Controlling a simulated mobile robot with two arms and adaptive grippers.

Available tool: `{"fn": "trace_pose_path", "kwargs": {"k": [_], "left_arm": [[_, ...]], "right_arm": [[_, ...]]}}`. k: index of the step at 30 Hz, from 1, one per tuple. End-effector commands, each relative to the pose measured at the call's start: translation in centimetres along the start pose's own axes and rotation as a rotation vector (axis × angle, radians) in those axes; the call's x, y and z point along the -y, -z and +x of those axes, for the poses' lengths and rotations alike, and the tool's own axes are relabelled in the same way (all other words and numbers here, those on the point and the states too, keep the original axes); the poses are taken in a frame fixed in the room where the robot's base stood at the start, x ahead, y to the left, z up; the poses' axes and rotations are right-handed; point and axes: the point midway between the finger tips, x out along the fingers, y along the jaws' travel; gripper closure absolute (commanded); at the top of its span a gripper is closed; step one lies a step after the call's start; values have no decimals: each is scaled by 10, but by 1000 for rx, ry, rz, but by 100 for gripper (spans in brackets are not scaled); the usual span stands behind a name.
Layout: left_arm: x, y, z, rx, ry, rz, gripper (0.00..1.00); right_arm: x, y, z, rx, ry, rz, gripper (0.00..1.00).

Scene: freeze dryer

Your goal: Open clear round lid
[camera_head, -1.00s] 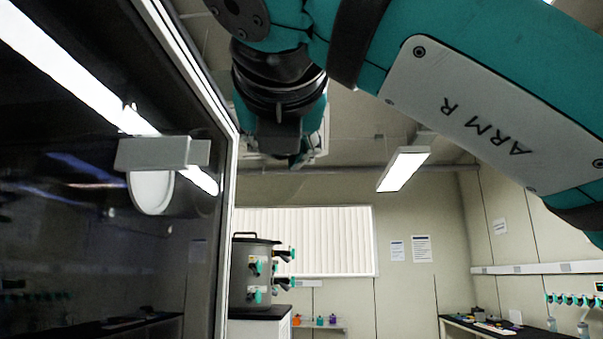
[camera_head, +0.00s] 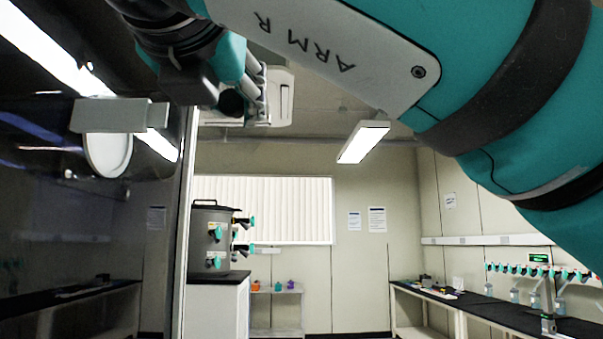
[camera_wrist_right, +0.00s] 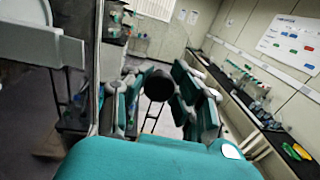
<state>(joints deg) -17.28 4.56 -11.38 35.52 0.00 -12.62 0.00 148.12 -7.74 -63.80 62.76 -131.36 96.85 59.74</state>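A dark glossy panel (camera_head: 60,220) with a pale edge fills the left of the head view. A grey block-like handle (camera_head: 118,115) is on it, with a white round piece (camera_head: 107,155) just below. The handle (camera_wrist_right: 40,45) also shows at the upper left of the right wrist view. I cannot tell for sure which part is the clear round lid. My right gripper (camera_head: 254,92) is right of the handle and apart from it, partly hidden by its wrist. In the right wrist view its fingers (camera_wrist_right: 160,103) are spread and hold nothing visible. My left gripper is not in view.
A grey drum (camera_head: 210,240) with green valves stands on a white cabinet (camera_head: 217,305) beyond the panel. Benches with labware (camera_head: 470,305) run along the right wall. A small shelf (camera_head: 277,292) stands at the back. The space right of the panel edge looks free.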

Motion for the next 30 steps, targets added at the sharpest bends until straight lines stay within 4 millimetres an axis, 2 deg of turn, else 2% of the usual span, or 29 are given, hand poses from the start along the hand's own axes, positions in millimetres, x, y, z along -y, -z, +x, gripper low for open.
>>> {"fn": "trace_pose_path", "kwargs": {"k": [1,6,7,17,20,30], "left_arm": [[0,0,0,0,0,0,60],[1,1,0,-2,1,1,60],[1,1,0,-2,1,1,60],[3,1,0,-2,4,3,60],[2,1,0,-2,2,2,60],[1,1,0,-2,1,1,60]], "right_arm": [[-1,0,-1,-1,-3,-2,75],[-1,0,0,-1,-2,-1,52],[0,0,0,-1,-2,-1,50],[0,0,-5,0,-2,-1,50],[-1,0,-18,2,-4,-2,50],[0,-1,-90,3,-3,-2,50]]}}
